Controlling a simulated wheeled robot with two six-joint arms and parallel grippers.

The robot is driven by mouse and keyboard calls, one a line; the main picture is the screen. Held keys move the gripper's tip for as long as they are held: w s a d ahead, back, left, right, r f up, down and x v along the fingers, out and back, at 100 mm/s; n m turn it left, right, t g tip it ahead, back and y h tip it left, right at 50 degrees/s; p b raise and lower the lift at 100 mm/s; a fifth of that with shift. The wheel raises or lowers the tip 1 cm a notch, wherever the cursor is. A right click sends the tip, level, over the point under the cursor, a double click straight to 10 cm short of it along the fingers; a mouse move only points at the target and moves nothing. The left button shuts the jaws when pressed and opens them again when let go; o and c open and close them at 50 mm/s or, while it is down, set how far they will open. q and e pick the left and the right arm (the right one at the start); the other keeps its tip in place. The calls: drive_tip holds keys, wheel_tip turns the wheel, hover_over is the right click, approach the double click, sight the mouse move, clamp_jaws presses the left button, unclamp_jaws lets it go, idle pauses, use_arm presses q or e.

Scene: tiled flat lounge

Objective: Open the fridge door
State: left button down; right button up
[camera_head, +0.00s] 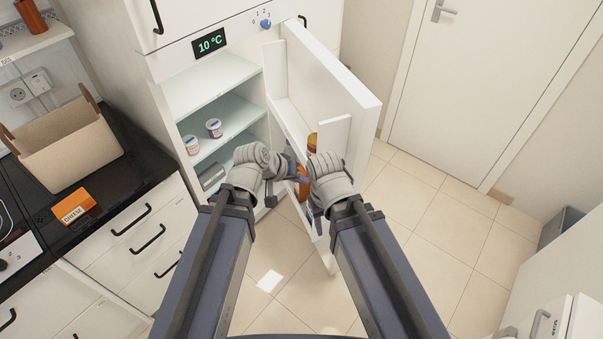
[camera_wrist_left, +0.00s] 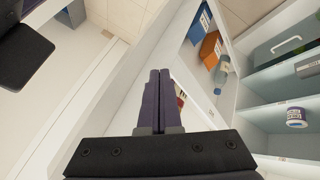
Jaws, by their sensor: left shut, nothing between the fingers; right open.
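The white fridge (camera_head: 180,97) stands in the middle of the head view with its lit shelves showing. Its door (camera_head: 330,75) stands wide open, swung out to the right, with items in the door racks. My left gripper (camera_head: 290,162) is shut and empty in front of the open inner side of the door; contact cannot be told. In the left wrist view its closed fingers (camera_wrist_left: 160,100) point toward the door's inner side. My right gripper (camera_head: 317,208) is open, lower down beside the door; its fingertips are partly hidden by the wrist.
Small tubs (camera_head: 214,128) stand on the fridge shelves. The door rack holds an orange carton (camera_wrist_left: 210,50) and a clear bottle (camera_wrist_left: 222,75). A black counter (camera_head: 125,165) with a beige basket (camera_head: 70,150) is at left. Tiled floor (camera_head: 430,220) is clear at right.

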use_arm(q)
drive_tip(key=w+a+f+n+t+h+b, duration=0.2)
drive_tip(key=f+n+h+b, duration=0.9)
drive_tip(key=f+n+b, duration=2.2)
drive_tip(key=w+d+r+m+b, duration=0.7)
drive_tip(key=d+r+m+b, duration=0.1)
drive_tip(key=d, duration=0.5)
drive_tip(key=shift+d+r+m+t, duration=0.2)
drive_tip(key=shift+r+m+t, duration=0.2)
drive_tip(key=shift+r+m, duration=0.35)
use_arm(e)
wheel_tip(320, 180, down, 41)
use_arm(q)
drive_tip(key=shift+w+r, duration=0.1)
use_arm(e)
drive_tip(key=shift+r, duration=0.1)
